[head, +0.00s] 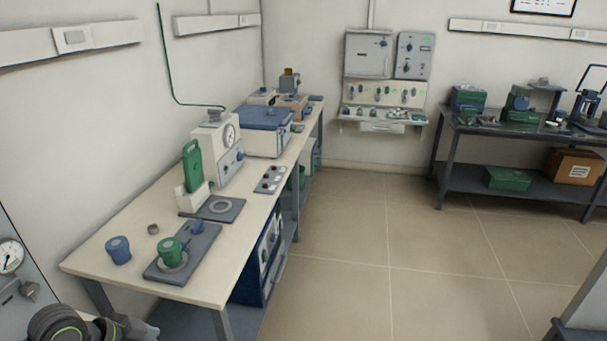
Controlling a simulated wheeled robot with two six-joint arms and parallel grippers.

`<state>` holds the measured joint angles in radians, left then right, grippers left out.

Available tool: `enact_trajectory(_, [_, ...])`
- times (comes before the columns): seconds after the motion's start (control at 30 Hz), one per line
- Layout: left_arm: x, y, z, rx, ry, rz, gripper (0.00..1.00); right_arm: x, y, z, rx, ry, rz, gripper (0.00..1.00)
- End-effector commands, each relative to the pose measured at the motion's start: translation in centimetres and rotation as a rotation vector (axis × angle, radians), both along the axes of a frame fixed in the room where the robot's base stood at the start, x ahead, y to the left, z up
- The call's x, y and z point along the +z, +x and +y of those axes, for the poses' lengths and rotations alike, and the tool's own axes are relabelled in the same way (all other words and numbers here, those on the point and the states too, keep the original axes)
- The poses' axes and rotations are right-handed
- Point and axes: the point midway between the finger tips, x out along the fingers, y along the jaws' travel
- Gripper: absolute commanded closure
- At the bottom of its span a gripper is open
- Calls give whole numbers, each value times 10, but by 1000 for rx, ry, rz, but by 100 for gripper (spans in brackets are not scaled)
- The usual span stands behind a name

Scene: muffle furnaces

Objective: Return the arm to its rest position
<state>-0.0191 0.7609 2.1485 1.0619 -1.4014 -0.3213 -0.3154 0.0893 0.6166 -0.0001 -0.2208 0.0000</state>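Part of my arm, dark rounded links with a green ring, shows at the bottom left corner of the head view, in front of the near end of the long bench (226,262). No gripper fingers can be made out on it. My other arm does not show. Neither gripper is in view, so their opening and anything in them are hidden.
The bench holds a blue cup (118,250), a grey tray (163,268) with a green cup (170,251), a green bottle-like item (192,166) and a gauge unit (216,140). A gauge panel (12,262) stands at left. The tiled floor (390,250) is open.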

Motion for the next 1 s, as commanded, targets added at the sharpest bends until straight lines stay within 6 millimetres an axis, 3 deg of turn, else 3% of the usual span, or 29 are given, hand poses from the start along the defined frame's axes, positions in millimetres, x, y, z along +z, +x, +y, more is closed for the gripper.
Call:
enact_trajectory(0.17, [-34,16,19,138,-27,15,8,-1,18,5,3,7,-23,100])
enact_trajectory(0.33, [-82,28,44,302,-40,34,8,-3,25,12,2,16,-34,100])
enact_trajectory(0.47, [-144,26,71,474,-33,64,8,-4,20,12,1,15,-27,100])
enact_trajectory(0.57, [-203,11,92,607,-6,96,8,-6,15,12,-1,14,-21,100])
enact_trajectory(0.77, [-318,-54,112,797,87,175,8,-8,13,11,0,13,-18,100])
enact_trajectory(0.87, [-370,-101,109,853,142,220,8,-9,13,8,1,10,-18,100])
enact_trajectory(1.0, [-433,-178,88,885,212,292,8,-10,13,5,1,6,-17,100])
